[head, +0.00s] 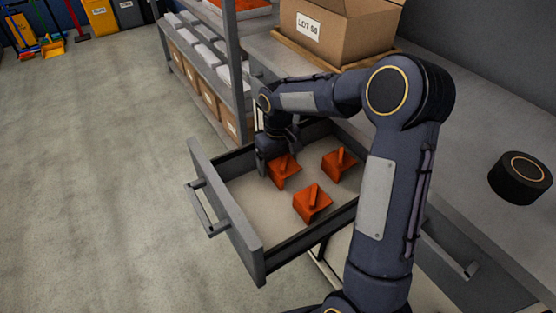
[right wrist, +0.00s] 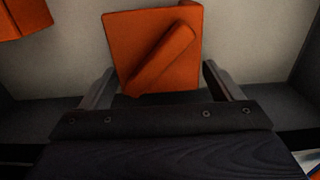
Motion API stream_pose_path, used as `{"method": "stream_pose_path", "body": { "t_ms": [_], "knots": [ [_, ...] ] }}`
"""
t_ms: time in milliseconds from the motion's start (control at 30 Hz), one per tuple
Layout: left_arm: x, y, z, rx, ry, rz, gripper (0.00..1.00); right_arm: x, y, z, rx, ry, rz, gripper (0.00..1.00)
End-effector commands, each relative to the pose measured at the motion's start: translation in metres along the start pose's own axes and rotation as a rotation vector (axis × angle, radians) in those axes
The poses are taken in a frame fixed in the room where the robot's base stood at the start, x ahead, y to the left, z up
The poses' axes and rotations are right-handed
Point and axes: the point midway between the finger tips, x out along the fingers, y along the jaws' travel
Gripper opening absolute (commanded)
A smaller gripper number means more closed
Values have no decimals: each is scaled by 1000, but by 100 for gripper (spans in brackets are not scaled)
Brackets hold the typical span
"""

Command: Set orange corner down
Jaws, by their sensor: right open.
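Three orange corners lie on the light floor of an open grey drawer (head: 235,240). One orange corner (head: 284,172) is at the far left, right by my right gripper (head: 274,160). A second orange corner (head: 339,163) is to its right, and a third (head: 313,203) is nearer the front. In the right wrist view an orange corner (right wrist: 120,45) with a slanted rib lies between the two open fingers of my right gripper (right wrist: 158,88). Part of another orange corner (right wrist: 25,15) shows at the top left. My left gripper is not in view.
The drawer's front panel with its handle (head: 207,208) stands out to the left. A worktop (head: 470,185) carries a cardboard box (head: 335,30) and a black round object (head: 520,178). A shelf rack (head: 205,75) stands behind the drawer. The floor at left is clear.

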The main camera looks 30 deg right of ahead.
Motion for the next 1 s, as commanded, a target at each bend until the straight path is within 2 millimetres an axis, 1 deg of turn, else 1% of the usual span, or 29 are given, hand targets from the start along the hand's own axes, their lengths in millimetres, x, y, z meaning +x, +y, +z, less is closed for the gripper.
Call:
{"method": "stream_pose_path", "body": {
  "t_ms": [67, 167, 233, 600, 700, 833, 933, 967, 1000],
  "knots": [
    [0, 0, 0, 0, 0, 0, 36, -1, 0, 0, 0, 0, 0, 85],
    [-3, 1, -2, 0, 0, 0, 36, -7, 0, 0, 0, 1, 0, 85],
    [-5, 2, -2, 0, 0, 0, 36, -17, 0, 0, 0, 3, 1, 85],
    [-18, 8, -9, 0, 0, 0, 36, -94, 0, -1, 0, 4, 0, 85],
    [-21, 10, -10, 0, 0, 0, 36, -109, 0, -1, 0, 3, 0, 85],
    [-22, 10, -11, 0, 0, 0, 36, -121, 0, 0, 0, 2, 0, 85],
    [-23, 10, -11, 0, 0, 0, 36, -129, 0, 8, 4, 14, -8, 85],
    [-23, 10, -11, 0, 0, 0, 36, -133, -1, 13, 7, 25, -13, 85],
    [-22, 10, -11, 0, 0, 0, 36, -139, -2, 23, 13, 42, -25, 85]
  ]
}}
